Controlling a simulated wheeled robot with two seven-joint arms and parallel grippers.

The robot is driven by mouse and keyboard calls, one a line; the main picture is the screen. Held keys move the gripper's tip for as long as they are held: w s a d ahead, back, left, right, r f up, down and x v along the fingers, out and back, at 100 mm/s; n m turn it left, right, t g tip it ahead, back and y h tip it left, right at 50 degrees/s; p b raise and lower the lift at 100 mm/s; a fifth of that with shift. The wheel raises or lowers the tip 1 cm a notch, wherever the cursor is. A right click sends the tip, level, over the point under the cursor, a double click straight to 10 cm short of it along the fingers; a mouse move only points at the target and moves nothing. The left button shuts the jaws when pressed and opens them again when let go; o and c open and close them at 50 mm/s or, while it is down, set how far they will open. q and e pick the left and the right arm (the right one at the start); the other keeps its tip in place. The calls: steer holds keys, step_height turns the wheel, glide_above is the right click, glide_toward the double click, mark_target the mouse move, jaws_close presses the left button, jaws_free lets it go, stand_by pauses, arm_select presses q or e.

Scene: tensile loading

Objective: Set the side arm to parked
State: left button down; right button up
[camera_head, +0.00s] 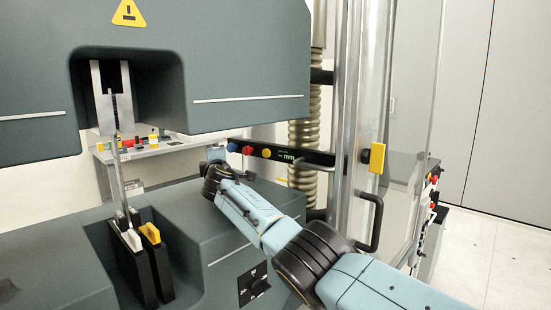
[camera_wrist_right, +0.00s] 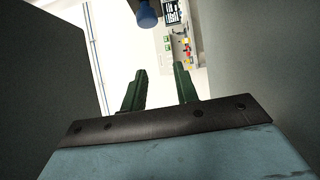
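The side arm (camera_head: 285,153) is a black horizontal bar with a small green "mm" display. It reaches left from the metal upright of the testing machine. Blue (camera_head: 232,147), red and yellow knobs sit on its left part. My right gripper (camera_head: 215,151) is close to the left end of the bar in the head view; I cannot tell if they touch. In the right wrist view its two dark green fingers (camera_wrist_right: 159,72) are apart with nothing between them. A blue knob (camera_wrist_right: 147,15) on a dark part shows beyond the fingers there. My left gripper is not in view.
The grey machine head (camera_head: 240,60) hangs above, and the grey base (camera_head: 190,215) lies below my right arm. A thin specimen (camera_head: 116,150) stands between grips at the left. A clear door (camera_head: 408,110) with a yellow latch and black handle (camera_head: 372,220) is at the right.

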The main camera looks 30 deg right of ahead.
steer(key=shift+m+h, duration=0.3)
steer(key=shift+h, duration=0.4)
steer(key=s+a+p, duration=0.1)
steer(key=a+r, duration=0.1)
steer(key=a, duration=0.1)
steer(key=s+a+r+p, duration=0.1)
steer(key=shift+s+a+r+p, duration=0.15)
steer(key=shift+s+a+p, duration=0.2)
steer(key=s+r+m+g+h+p, duration=0.2)
steer(key=s+m+h+p, duration=0.1)
steer(key=s, duration=0.3)
steer(key=m+g+h+p, duration=0.5)
steer(key=m+g, duration=0.2)
steer(key=g, duration=0.2)
glide_toward(307, 166)
steer(key=p+x, duration=0.1)
steer(key=x, duration=0.9)
steer(key=shift+w+d+p, duration=0.2)
steer(key=shift+d+p, duration=0.05)
steer(key=shift+p, duration=0.05)
steer(key=shift+c, duration=0.4)
jaws_close()
steer(key=shift+f, duration=0.1)
